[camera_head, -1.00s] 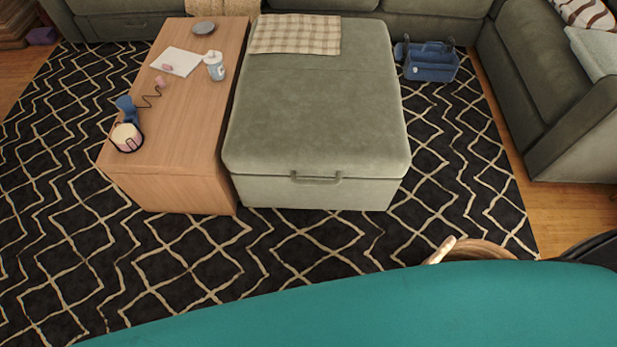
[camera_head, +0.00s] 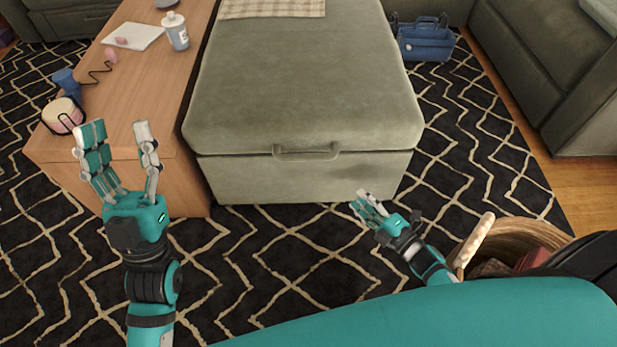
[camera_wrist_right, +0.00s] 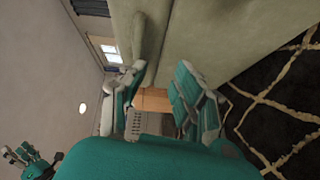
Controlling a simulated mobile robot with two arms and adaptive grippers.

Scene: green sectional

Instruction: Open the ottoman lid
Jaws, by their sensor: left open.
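The ottoman (camera_head: 300,80) is a large grey-green upholstered box, and its lid lies flat and closed. A handle (camera_head: 307,152) sits at the middle of the lid's front edge. My left gripper (camera_head: 118,138) is open and empty, in front of the wooden table and left of the ottoman. My right gripper (camera_head: 366,200) is low in front of the ottoman's right part, below and right of the handle, apart from it. In the right wrist view its fingers (camera_wrist_right: 162,92) are spread with nothing between them, and the ottoman's green side (camera_wrist_right: 230,35) fills the upper right.
A checked blanket (camera_head: 270,8) lies on the lid's back. A blue caddy (camera_head: 425,42) is right of the ottoman. A wicker basket (camera_head: 500,245) is front right.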

